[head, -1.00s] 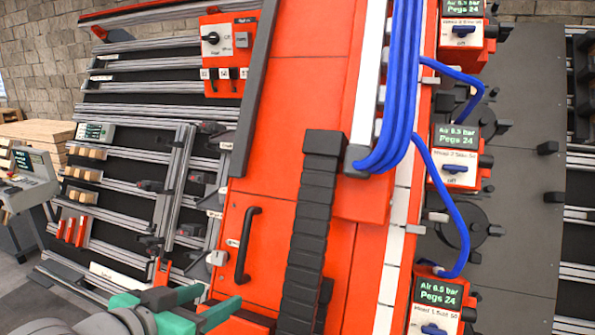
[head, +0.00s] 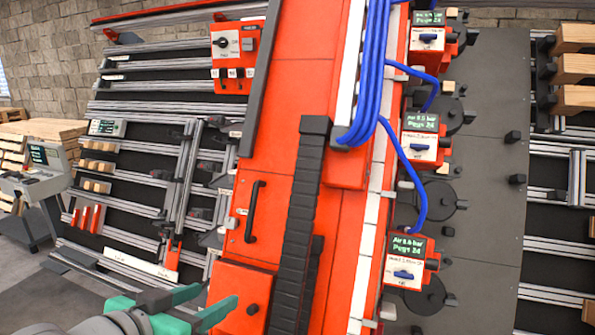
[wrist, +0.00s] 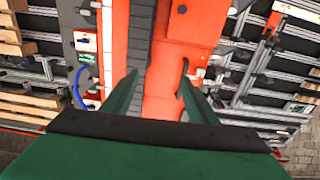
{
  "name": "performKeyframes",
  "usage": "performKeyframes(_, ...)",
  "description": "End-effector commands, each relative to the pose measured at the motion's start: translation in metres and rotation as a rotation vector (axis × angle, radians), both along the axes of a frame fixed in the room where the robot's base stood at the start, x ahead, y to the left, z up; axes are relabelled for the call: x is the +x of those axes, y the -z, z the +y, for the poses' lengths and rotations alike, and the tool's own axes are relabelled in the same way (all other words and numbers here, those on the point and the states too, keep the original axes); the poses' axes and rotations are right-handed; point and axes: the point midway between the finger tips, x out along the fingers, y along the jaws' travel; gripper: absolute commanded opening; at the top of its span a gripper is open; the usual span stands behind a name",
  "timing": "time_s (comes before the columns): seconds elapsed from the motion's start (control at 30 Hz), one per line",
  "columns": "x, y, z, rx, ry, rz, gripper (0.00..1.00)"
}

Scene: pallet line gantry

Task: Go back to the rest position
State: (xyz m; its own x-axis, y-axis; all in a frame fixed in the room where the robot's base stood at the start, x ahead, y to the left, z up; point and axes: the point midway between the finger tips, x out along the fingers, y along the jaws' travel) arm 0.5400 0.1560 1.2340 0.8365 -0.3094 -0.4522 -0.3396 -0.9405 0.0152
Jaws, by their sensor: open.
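My gripper (head: 212,305) shows at the lower left of the head view, its green fingers spread apart and pointing right. It is in front of the red gantry beam (head: 290,120), near the red box with a dark knob (head: 238,298). In the wrist view my gripper (wrist: 157,95) has both green fingers apart with nothing between them. Beyond them lie the red gantry and a black cable chain (wrist: 138,50). The black handle (head: 253,212) on the red panel is apart from the fingers.
Red control boxes (head: 407,262) with green displays line the gantry's right side, joined by blue hoses (head: 392,135). Rails with wooden blocks (head: 97,165) are at left. A console (head: 38,178) stands far left. Grey floor (head: 70,300) is open at lower left.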

Motion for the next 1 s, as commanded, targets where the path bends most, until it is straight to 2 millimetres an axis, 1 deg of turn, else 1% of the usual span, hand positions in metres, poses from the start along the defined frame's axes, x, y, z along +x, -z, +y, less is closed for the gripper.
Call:
performKeyframes(0.37, 0.02, 0.016, -0.018, -0.138, -0.003, -0.068, 0.53)
performKeyframes(0.57, 0.035, 0.032, -0.033, -0.248, -0.016, -0.116, 0.53)
performKeyframes(0.77, 0.051, 0.062, -0.052, -0.401, -0.062, -0.179, 0.53)
performKeyframes(0.87, 0.056, 0.081, -0.06, -0.469, -0.096, -0.203, 0.53)
performKeyframes(1.0, 0.059, 0.11, -0.07, -0.549, -0.154, -0.23, 0.53)
